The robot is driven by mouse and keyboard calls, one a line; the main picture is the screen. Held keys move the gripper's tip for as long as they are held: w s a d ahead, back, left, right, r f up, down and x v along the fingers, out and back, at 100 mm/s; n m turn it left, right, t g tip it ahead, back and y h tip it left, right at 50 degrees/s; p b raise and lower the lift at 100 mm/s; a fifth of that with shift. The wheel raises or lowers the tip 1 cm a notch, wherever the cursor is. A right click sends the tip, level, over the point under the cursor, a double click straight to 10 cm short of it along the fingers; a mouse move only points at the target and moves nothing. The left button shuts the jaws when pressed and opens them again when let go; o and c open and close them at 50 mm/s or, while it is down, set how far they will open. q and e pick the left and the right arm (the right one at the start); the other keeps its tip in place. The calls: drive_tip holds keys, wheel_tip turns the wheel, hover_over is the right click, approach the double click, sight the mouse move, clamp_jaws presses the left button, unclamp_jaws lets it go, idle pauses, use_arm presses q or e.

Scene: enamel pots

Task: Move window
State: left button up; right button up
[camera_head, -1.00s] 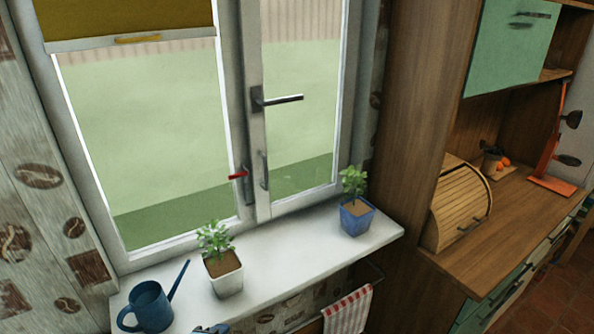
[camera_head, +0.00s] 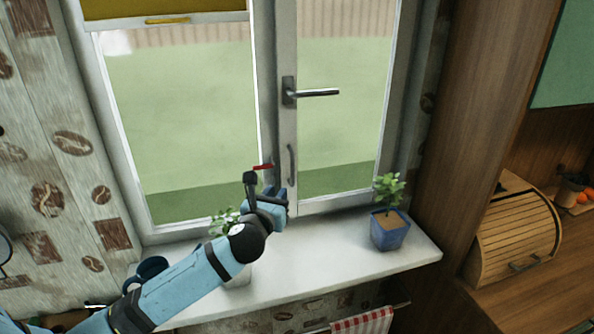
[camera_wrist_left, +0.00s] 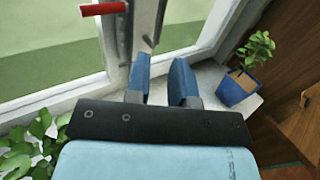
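The window (camera_head: 180,120) has two white-framed panes. Its right pane (camera_head: 345,100) carries a dark horizontal lever handle (camera_head: 315,92) and, lower down, a grey vertical pull handle (camera_head: 291,165). A red latch lever (camera_head: 263,167) is on the middle post, and also shows in the left wrist view (camera_wrist_left: 103,8). My left gripper (camera_head: 277,191) is in front of the lower middle post, near the pull handle. In the left wrist view its two blue fingers (camera_wrist_left: 160,72) are apart with nothing visible between them. Whether they touch the frame is unclear. My right gripper is not in view.
A white-potted plant (camera_head: 225,221) and a blue watering can (camera_head: 152,267) stand on the sill (camera_head: 330,262), partly hidden by my left arm. A blue-potted plant (camera_head: 390,230) stands at the sill's right end. A wooden bread box (camera_head: 515,235) is on the counter at right.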

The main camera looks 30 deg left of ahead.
sight(292, 171)
use_arm(q)
drive_tip(key=p+x, duration=0.1)
drive_tip(key=x, duration=1.1)
drive_tip(key=shift+w+a+f, duration=0.1)
drive_tip(key=shift+w+a, duration=0.05)
drive_tip(key=shift+w, duration=0.25)
drive_tip(key=shift+c, duration=0.2)
clamp_jaws()
